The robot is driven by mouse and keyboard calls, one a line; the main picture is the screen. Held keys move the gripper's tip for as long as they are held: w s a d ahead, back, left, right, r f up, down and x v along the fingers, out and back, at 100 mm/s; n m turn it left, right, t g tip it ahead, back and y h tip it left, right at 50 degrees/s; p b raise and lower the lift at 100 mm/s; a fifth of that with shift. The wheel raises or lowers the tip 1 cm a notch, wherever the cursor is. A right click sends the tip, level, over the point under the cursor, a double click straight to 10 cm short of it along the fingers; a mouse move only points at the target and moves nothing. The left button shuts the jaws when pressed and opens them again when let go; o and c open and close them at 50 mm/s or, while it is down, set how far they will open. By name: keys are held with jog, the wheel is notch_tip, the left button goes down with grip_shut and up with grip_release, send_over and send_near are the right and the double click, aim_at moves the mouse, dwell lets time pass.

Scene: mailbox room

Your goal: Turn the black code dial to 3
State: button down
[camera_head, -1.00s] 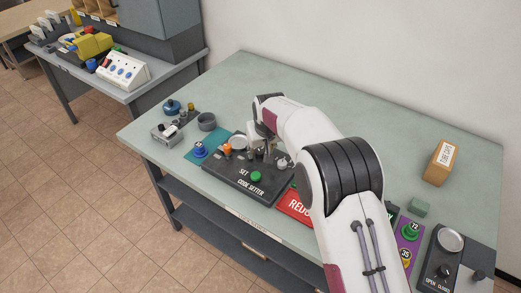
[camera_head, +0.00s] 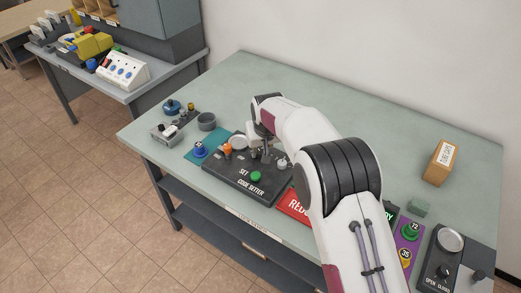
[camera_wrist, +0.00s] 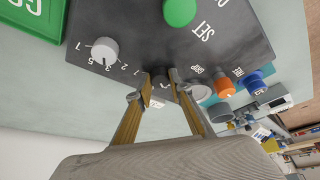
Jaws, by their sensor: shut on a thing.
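The dark code setter panel (camera_head: 225,178) lies on the bench in the head view, and it fills the top of the wrist view (camera_wrist: 135,25). My gripper (camera_wrist: 160,77) is over its far edge, with both fingers closed in on the black code dial (camera_wrist: 158,82). Only a small part of that dial shows between the fingertips, and its pointer setting cannot be read. In the head view my gripper (camera_head: 266,148) is small and partly hidden by my arm. A light grey dial (camera_wrist: 104,50) with printed numbers sits beside it, apart from the fingers.
A green button (camera_wrist: 180,10) sits on the panel's near part. An orange knob (camera_wrist: 224,87) and a blue knob (camera_wrist: 252,82) stand close by on the right in the wrist view. A red panel (camera_head: 293,206) adjoins in the head view. The bench behind is clear.

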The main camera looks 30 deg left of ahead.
jog(key=shift+m, duration=0.3)
jog(key=shift+s+a+m+t+h, duration=0.15)
jog(key=shift+m+t+h, duration=0.45)
jog(key=shift+m, duration=1.1)
jog(key=shift+a+m+h, duration=0.15)
jog(key=shift+m+h, duration=0.55)
jog(key=shift+m, duration=1.1)
jog(key=c, duration=1.8)
grip_release()
jog(key=shift+r, duration=0.15)
